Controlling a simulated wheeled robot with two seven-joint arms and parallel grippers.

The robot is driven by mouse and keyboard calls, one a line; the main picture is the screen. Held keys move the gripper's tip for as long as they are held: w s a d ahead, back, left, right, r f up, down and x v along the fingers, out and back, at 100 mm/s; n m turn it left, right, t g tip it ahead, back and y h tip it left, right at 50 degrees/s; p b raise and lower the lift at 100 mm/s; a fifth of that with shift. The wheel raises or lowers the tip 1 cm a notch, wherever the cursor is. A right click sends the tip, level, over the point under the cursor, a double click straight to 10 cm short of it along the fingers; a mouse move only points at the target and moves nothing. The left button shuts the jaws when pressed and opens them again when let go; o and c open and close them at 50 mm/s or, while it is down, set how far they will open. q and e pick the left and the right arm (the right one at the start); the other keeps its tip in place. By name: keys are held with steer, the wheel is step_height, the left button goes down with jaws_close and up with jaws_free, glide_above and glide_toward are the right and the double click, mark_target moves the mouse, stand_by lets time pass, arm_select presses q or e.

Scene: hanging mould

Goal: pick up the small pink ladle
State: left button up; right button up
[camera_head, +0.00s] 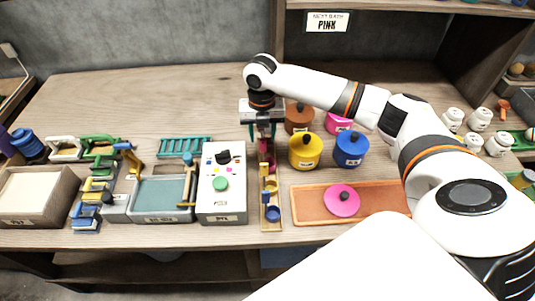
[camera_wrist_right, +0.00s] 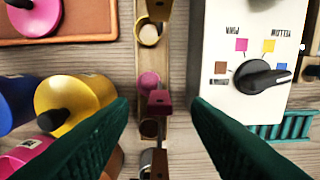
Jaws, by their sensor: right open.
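The small pink ladle (camera_wrist_right: 148,80) lies in a narrow wooden rack (camera_wrist_right: 147,60), its round cup to the left and its pink handle to the right in the right wrist view. It shows small in the head view (camera_head: 264,147), partly hidden below my right gripper (camera_head: 262,132). In the right wrist view my right gripper (camera_wrist_right: 160,115) has its two green fingers wide apart, one on each side of the rack, with nothing held between them. My left gripper is in neither view.
A yellow ladle (camera_wrist_right: 149,33) and a brown ladle (camera_wrist_right: 149,128) sit in the rack on either side of the pink one. A control box (camera_head: 222,190) stands left of the rack. Yellow (camera_head: 305,153) and blue (camera_head: 350,150) pots stand right. A pink lid (camera_head: 341,201) lies on an orange tray (camera_head: 307,207).

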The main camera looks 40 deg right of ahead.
mark_target(263, 139)
step_height(263, 139, down, 4)
steer(key=shift+f+p, duration=0.2)
steer(key=shift+p, duration=0.5)
steer(key=shift+d+f, duration=0.1)
steer(key=shift+f, duration=0.3)
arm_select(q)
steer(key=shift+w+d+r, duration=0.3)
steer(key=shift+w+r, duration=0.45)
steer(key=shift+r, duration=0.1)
arm_select(e)
steer(key=shift+w, duration=0.1)
steer(key=shift+c, duration=0.5)
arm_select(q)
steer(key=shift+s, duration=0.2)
arm_select(e)
jaws_close()
